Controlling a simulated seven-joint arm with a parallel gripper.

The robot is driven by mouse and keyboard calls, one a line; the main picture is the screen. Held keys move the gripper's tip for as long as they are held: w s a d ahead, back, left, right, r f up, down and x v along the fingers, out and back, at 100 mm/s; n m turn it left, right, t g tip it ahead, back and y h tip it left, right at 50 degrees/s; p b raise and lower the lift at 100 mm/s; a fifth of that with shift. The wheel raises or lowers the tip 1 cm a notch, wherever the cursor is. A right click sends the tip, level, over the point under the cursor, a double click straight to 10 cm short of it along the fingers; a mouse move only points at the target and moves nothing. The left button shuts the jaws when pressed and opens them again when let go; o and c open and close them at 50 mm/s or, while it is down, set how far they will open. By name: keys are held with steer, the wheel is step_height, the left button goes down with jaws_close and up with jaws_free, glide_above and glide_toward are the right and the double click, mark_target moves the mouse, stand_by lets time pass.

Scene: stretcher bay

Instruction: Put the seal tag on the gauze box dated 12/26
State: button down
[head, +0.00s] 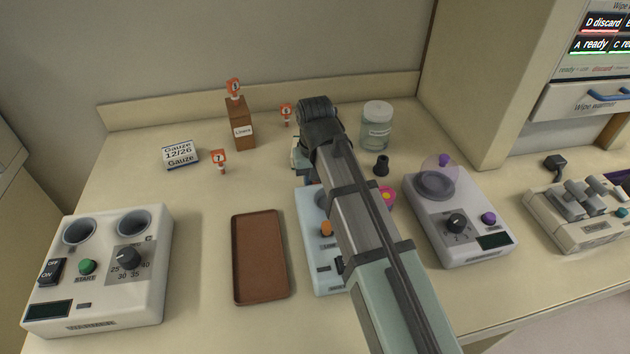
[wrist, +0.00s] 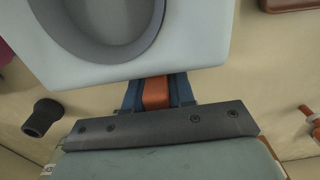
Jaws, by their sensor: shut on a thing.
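The gauze box (head: 180,154) is white with dark bands and reads "Gauze 12/26"; it lies at the back left of the counter. In the wrist view my gripper (wrist: 155,95) has its blue fingers shut on an orange piece (wrist: 156,92), which looks like the seal tag. Only part of that piece shows, and I cannot read any mark on it. My gripper is beside the pale blue device (wrist: 205,55), well to the right of the gauze box. In the head view my arm hides the fingers and the held piece.
An orange tag marked 7 (head: 218,160) stands just right of the gauze box. A brown box (head: 239,125) and another orange tag (head: 287,114) stand behind. A brown tray (head: 260,258) lies mid-counter. A warmer (head: 100,265), a jar (head: 377,127) and a black cup (head: 381,165) flank the space.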

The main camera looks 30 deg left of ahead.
step_height(320, 180, up, 10)
steer(key=shift+f, duration=0.2)
steer(key=shift+s+a+r, duration=0.1)
steer(key=shift+r, duration=0.1)
steer(key=s+a+n, duration=0.2)
steer(key=s+a, duration=0.4)
steer(key=a, duration=0.1)
step_height(320, 180, up, 4)
glide_above(178, 150)
steer(key=shift+w+a+f+m+g+h, duration=0.15)
steer(key=shift+f+m, duration=0.35)
steer(key=shift+f, duration=1.95)
steer(key=shift+s+d+f+m+g+h, duration=0.15)
steer(key=shift+f+m, duration=0.35)
steer(key=shift+f, duration=1.95)
steer(key=shift+w+a+f, duration=0.1)
